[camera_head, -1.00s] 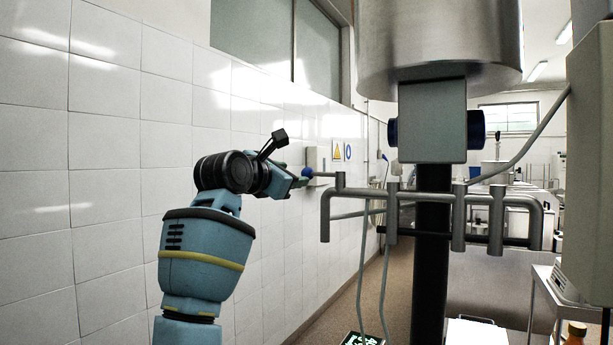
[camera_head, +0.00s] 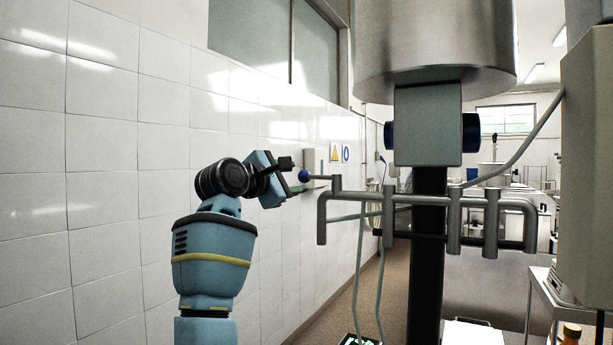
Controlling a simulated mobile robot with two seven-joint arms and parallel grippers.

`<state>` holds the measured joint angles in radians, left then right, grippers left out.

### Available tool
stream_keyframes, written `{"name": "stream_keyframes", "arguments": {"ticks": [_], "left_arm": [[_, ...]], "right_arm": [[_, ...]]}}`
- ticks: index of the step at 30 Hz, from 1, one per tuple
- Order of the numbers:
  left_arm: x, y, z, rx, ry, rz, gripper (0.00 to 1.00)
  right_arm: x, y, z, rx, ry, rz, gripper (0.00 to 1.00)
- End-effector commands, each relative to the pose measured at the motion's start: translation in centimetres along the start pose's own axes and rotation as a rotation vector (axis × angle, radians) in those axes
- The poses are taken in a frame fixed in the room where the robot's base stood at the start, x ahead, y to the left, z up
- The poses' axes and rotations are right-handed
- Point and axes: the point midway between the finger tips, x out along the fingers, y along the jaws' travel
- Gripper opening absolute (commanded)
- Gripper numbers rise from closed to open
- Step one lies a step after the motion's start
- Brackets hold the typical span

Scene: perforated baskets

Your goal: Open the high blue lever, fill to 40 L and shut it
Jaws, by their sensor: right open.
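Part of a finger shows below the knob. A display with green marks (camera_head: 352,340) is cut off at the bottom edge and cannot be read. My left gripper is out of view.
A white tiled wall (camera_head: 110,180) runs along the left, behind my right arm. A grey box with blue side caps (camera_head: 428,125) sits under the tank on a black column (camera_head: 427,270). Hoses hang below the pipework. A large pale box (camera_head: 588,165) stands at right.

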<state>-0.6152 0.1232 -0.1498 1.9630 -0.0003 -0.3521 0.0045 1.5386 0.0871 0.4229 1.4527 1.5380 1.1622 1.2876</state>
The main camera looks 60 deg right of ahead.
Motion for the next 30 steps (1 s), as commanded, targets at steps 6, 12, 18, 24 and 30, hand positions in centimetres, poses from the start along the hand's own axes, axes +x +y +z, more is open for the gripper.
{"name": "stream_keyframes", "arguments": {"ticks": [6, 12, 18, 24, 30], "left_arm": [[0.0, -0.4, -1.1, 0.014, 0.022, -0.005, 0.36], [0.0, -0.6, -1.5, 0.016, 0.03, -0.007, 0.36], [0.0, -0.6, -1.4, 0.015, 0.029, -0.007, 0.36], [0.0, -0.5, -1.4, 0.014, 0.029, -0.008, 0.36], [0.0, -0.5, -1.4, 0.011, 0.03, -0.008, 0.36]], "right_arm": [[3.3, 0.1, 0.4, 0.003, -0.001, -0.001, 0.49], [4.7, 0.1, 0.2, 0.0, 0.0, 0.0, 0.49], [4.9, 0.0, 0.0, -0.001, 0.001, 0.0, 0.49], [4.9, 0.0, 0.0, -0.001, 0.001, 0.0, 0.36], [4.8, 0.0, 0.0, -0.001, 0.001, 0.0, 0.09]]}}
